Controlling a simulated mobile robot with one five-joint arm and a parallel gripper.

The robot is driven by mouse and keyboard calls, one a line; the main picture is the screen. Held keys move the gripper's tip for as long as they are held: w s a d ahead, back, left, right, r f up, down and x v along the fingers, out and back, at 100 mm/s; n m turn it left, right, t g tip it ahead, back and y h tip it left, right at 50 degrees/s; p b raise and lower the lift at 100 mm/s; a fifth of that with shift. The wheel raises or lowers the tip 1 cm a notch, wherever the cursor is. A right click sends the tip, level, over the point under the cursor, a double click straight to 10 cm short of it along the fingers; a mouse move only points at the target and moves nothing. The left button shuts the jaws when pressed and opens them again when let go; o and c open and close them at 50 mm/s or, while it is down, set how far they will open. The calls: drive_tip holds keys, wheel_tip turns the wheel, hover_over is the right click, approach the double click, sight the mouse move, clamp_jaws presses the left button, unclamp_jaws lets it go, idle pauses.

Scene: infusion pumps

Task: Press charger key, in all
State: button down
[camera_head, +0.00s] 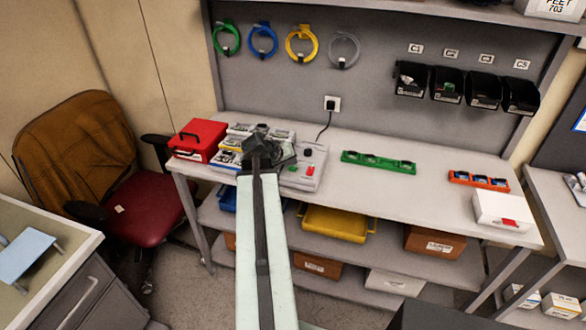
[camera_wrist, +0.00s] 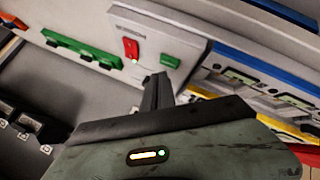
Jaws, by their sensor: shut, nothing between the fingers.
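The charger (camera_head: 318,157) is a pale grey box on the bench, just right of my gripper (camera_head: 268,150) in the head view. In the wrist view the charger's panel (camera_wrist: 150,25) carries a red switch (camera_wrist: 131,48) and a green key (camera_wrist: 171,60). My gripper also shows in the wrist view (camera_wrist: 158,82); its narrow fingers are together and empty. The fingertips appear just below the green key in that picture; I cannot tell whether they touch the panel. My arm hides part of the charger's left side in the head view.
A row of pumps (camera_head: 240,132) and a red case (camera_head: 197,140) stand left of the charger. A green rack (camera_head: 378,162), an orange rack (camera_head: 478,180) and a white box (camera_head: 502,211) are to the right. Bench between them is clear. A cord runs to the wall socket (camera_head: 332,104).

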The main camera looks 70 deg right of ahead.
sight(291, 170)
idle(0.8)
drive_tip(key=shift+f+b, duration=0.45)
drive_tip(key=shift+f+b, duration=0.35)
drive_tip(key=shift+b, duration=0.05)
idle(0.4)
drive_tip(key=shift+r, duration=0.1)
drive_tip(key=shift+r+p, duration=0.7)
drive_tip(key=shift+p, duration=0.15)
wheel_tip(291, 170, up, 5)
drive_tip(key=p, duration=0.5)
drive_tip(key=shift+r, duration=0.1)
idle(0.6)
